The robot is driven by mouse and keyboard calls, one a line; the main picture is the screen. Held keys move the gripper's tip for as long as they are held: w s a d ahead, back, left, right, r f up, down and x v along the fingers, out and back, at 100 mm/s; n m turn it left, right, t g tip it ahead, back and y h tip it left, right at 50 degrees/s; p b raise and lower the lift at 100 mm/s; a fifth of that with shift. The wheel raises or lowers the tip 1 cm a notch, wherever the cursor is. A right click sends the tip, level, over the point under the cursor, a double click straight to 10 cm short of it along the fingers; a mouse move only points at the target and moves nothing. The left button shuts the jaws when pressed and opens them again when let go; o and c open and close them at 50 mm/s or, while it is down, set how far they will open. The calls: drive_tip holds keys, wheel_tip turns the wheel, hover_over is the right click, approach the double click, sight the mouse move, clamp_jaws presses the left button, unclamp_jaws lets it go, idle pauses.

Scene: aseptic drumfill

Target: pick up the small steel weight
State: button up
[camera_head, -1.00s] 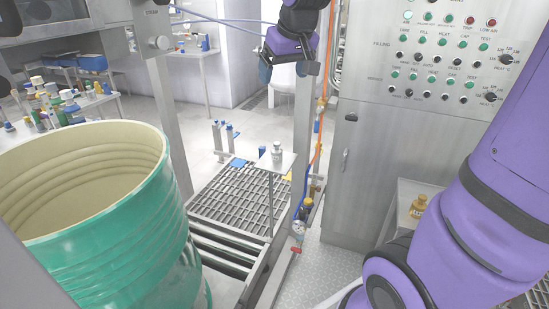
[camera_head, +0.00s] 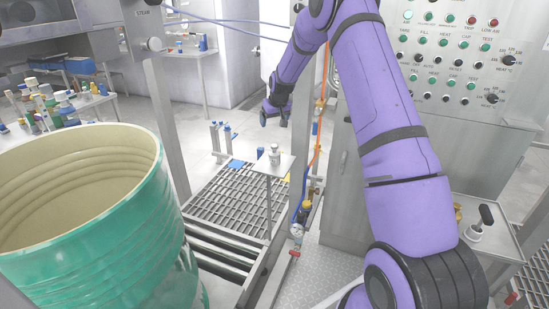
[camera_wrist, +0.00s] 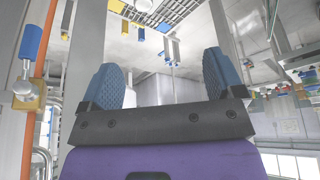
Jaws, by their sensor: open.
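The small steel weight (camera_head: 275,155) stands upright on a small square plate (camera_head: 262,167) on top of a thin post, in the middle of the head view. My gripper (camera_head: 274,118) is beyond and above it in the head view, apart from it. In the wrist view my gripper (camera_wrist: 163,66) shows two blue fingers spread wide, with nothing between them. A pale rounded shape is cut off at the top edge of the wrist view; I cannot tell if it is the weight.
A large open green drum (camera_head: 95,215) fills the left. Steel uprights, a roller and grate conveyor (camera_head: 232,200) and an orange hose (camera_head: 316,150) surround the post. A control cabinet (camera_head: 450,100) stands at right, with a side table holding a black-handled object (camera_head: 482,222).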

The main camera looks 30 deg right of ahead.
sight(275, 145)
drive_tip(key=d+x, duration=0.1)
drive_tip(key=x, duration=0.8)
drive_tip(key=s+d+x, duration=0.1)
drive_tip(key=x, duration=0.4)
drive_tip(key=shift+d+f, duration=0.3)
drive_tip(key=shift+d, duration=0.1)
drive_tip(key=shift+x, duration=2.9)
drive_tip(key=shift+s+a, duration=0.1)
clamp_jaws()
